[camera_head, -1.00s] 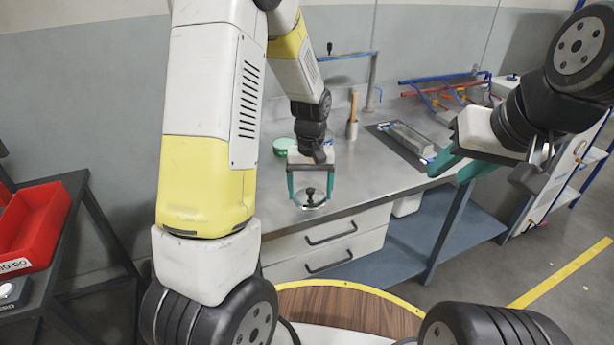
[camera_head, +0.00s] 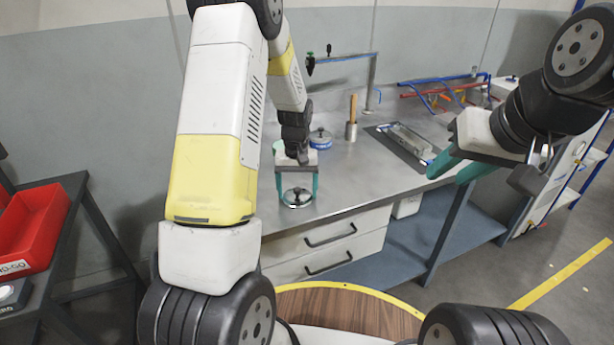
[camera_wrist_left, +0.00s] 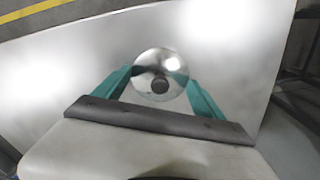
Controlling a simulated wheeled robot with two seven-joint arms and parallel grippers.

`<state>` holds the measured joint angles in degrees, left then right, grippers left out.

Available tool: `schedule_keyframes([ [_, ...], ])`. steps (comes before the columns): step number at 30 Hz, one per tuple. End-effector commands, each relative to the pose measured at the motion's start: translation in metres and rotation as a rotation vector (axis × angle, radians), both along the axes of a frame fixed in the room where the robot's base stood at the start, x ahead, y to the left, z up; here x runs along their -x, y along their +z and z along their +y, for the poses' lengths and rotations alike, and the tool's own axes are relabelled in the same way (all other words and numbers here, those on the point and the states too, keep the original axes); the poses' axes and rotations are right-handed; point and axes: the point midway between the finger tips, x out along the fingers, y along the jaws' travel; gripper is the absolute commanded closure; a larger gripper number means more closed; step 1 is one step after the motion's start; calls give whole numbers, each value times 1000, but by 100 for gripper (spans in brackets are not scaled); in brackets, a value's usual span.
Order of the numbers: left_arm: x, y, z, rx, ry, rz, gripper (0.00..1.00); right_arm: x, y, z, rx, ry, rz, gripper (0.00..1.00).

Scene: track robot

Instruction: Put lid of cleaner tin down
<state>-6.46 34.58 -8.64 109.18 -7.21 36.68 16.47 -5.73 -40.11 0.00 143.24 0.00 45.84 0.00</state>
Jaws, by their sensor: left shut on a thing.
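My left gripper (camera_head: 297,196) is shut on a round shiny metal lid (camera_head: 297,201) with a dark knob, at the front part of the grey workbench (camera_head: 350,185). In the left wrist view the lid (camera_wrist_left: 160,66) sits between the two teal fingertips, over a pale surface. I cannot tell whether the lid touches the bench. A green-rimmed tin (camera_head: 279,145) stands behind the gripper, mostly hidden by it. A blue tin with a knobbed grey lid (camera_head: 320,136) stands beside it. My right gripper (camera_head: 450,174) is open and empty, in front of the bench's right part.
A brush with a wooden handle (camera_head: 353,108) stands upright in a holder behind. A dark mat with a metal tray (camera_head: 408,140) lies to the right, near blue and red racks (camera_head: 450,90). A red bin (camera_head: 38,218) is at far left. The bench's front middle is clear.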

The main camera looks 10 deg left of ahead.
Motion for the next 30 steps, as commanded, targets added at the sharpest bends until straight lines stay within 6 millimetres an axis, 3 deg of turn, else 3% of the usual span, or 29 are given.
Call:
schedule_keyframes([
  [2,0,-2,0,0,0,0,59,0,0,0,0,0,0,64],
  [3,0,-3,0,0,0,0,18,0,0,0,0,0,0,64],
  [6,0,-2,0,0,0,-1,0,0,0,0,0,0,0,64],
  [17,-1,7,0,0,0,-3,0,0,0,0,0,0,0,64],
  [30,-1,95,0,1,0,-5,0,0,0,0,0,0,0,64],
])
